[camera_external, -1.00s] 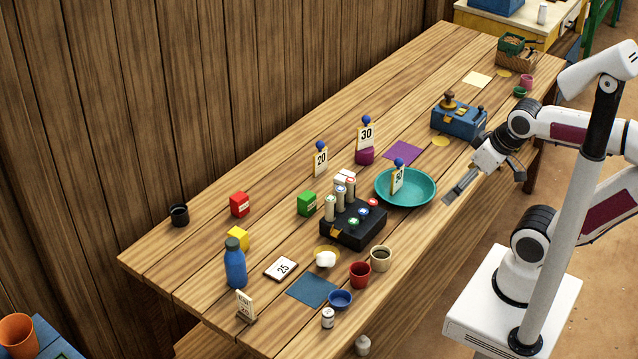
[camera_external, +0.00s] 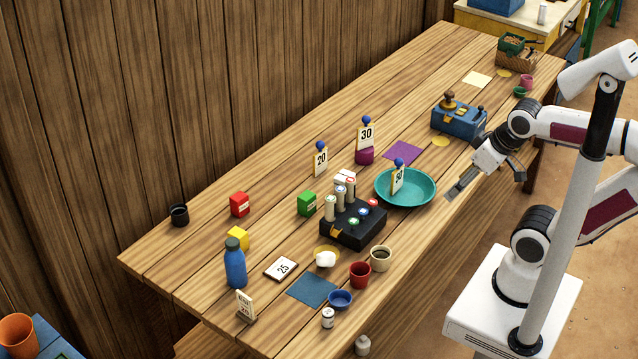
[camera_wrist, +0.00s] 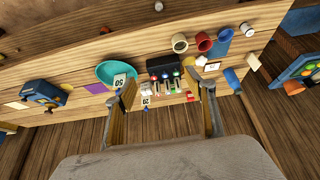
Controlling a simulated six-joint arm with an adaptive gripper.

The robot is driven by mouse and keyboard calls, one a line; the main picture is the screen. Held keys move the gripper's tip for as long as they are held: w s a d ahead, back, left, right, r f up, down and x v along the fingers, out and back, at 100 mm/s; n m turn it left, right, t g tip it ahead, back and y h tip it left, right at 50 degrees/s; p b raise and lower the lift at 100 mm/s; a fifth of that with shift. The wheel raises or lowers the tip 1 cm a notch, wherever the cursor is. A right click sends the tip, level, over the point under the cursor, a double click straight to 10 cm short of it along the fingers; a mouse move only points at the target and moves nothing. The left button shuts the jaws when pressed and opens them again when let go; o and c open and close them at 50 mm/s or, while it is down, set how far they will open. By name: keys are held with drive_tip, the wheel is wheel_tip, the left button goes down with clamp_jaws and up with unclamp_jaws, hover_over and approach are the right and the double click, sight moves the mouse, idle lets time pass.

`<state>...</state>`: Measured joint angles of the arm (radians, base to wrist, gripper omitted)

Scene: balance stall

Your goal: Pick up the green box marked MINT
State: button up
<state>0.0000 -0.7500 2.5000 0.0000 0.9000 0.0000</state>
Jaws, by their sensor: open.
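The green box (camera_external: 307,203) stands upright on the wooden table, just left of the black rack of bottles (camera_external: 352,222). A pale label shows on its side, too small to read here. In the wrist view a small green patch near the rack may be the box, but I cannot tell. My gripper (camera_external: 462,187) is open and empty, over the table's front edge to the right of the teal dish, well away from the box. In the wrist view the two fingers of my gripper (camera_wrist: 165,105) stand wide apart with nothing between them.
The teal dish (camera_external: 420,200) holds a 50 card and lies between my gripper and the rack. A red box (camera_external: 240,204) and yellow box (camera_external: 238,238) stand left of the green box. A 20 card (camera_external: 321,161) stands behind it. Bare wood lies between the red and green boxes.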

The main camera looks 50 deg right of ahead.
drive_tip(key=w+d+r+n+t, duration=0.1)
drive_tip(key=w+d+r+t, duration=0.25)
drive_tip(key=w, duration=1.05)
drive_tip(key=w+d+r+n+t+h, duration=0.1)
drive_tip(key=w+d+r+n+t, duration=0.3)
drive_tip(key=w, duration=0.9)
drive_tip(key=w+d+r+m+t, duration=0.15)
drive_tip(key=w+r, duration=0.35)
drive_tip(key=w, duration=0.9)
drive_tip(key=w+a+f+n+g+y, duration=0.2)
drive_tip(key=w+a+f+n+y, duration=0.1)
drive_tip(key=w+f+n+y, duration=0.5)
drive_tip(key=s+a+f+g+y, duration=0.1)
drive_tip(key=s+f+g+y, duration=0.1)
drive_tip(key=f, duration=0.8)
drive_tip(key=s+a+f+n+g+y, duration=0.1)
drive_tip(key=s+f+g+y, duration=0.2)
drive_tip(key=f, duration=0.7)
drive_tip(key=shift+s+a+f+g, duration=0.2)
drive_tip(key=shift+f+g, duration=0.15)
drive_tip(key=shift+g, duration=0.55)
